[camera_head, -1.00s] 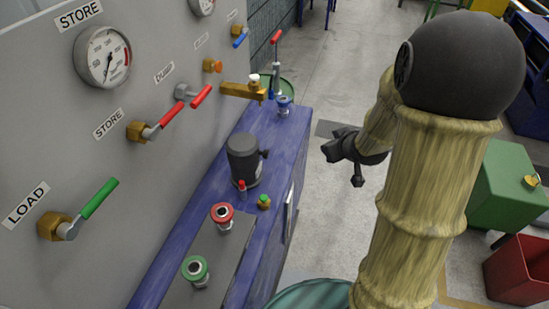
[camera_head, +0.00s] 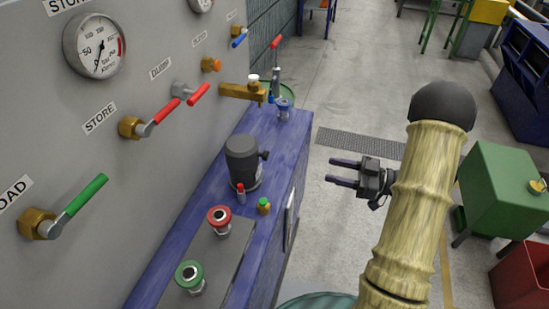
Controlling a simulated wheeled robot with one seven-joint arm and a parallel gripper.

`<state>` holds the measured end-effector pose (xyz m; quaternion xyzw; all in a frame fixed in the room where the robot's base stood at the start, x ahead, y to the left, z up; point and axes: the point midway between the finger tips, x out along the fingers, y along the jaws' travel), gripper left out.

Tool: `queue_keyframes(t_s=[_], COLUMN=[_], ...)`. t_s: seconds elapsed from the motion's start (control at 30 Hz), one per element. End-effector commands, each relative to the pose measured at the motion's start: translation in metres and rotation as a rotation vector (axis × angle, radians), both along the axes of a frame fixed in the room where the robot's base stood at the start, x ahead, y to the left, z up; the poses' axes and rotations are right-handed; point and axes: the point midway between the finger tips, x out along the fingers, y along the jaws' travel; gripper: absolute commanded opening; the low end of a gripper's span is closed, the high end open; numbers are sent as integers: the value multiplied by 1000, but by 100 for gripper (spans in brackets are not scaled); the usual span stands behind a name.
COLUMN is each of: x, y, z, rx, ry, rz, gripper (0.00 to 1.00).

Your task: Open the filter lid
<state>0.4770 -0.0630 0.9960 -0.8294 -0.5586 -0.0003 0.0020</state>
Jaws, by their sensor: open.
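A dark grey cylindrical canister (camera_head: 244,165) stands upright on the blue runout table (camera_head: 280,145). It looks like the filter. Its dark cap, which seems to be the lid (camera_head: 240,146), sits on top and looks closed. A small black knob (camera_head: 264,155) sticks out of its right side. My gripper (camera_head: 330,171) is over the floor to the right of the table, apart from the canister. Its two dark fingers point left towards the canister, parted and empty.
Red (camera_head: 219,216) and green (camera_head: 189,271) ringed fittings stand nearer on the table. Small red-capped (camera_head: 241,190) and green-capped (camera_head: 263,204) parts are close to the canister. A grey panel (camera_head: 150,80) with lever valves rises at left. A green box (camera_head: 500,190) stands at right.

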Motion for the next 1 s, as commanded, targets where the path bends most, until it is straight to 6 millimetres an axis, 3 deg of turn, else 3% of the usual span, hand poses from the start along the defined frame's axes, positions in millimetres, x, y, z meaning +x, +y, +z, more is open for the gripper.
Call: queue_keyframes(t_s=[0.37,1.0], x=[4,43], y=[8,107], z=[1,2], rx=[-3,-4], ry=[-2,-1], rz=[-2,1], gripper=[47,47])
